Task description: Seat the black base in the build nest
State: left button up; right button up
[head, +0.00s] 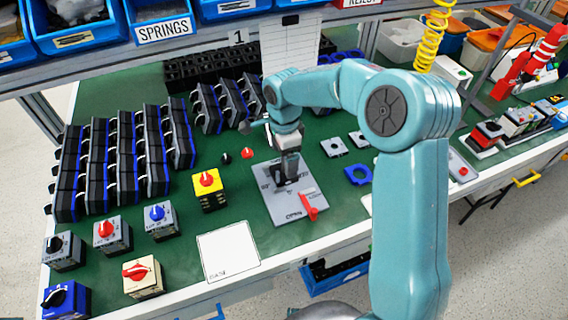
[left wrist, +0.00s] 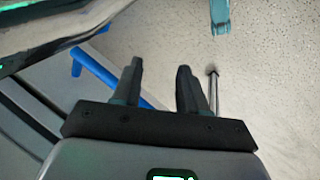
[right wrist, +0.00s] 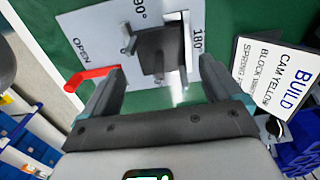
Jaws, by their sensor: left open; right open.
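The build nest (head: 309,187) is a grey plate with a red lever (head: 311,207) beside the word OPEN. In the right wrist view, the black base (right wrist: 160,50) sits on the nest plate (right wrist: 85,22), between small grey brackets. I cannot tell whether it is fully down. My right gripper (head: 288,166) is above the nest, pointing down. Its fingers, also in the right wrist view (right wrist: 161,66), are open and apart, with the base showing beyond and between them. My left gripper (left wrist: 160,75) is open and empty over the floor, outside the head view.
A yellow switch block (head: 208,190) and a white mat (head: 228,251) are left of the nest. Rows of black housings (head: 122,160) fill the table's left.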

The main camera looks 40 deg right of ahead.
notch_tip(320, 180, up, 8)
jog(key=shift+f, duration=0.1)
dwell(0.5)
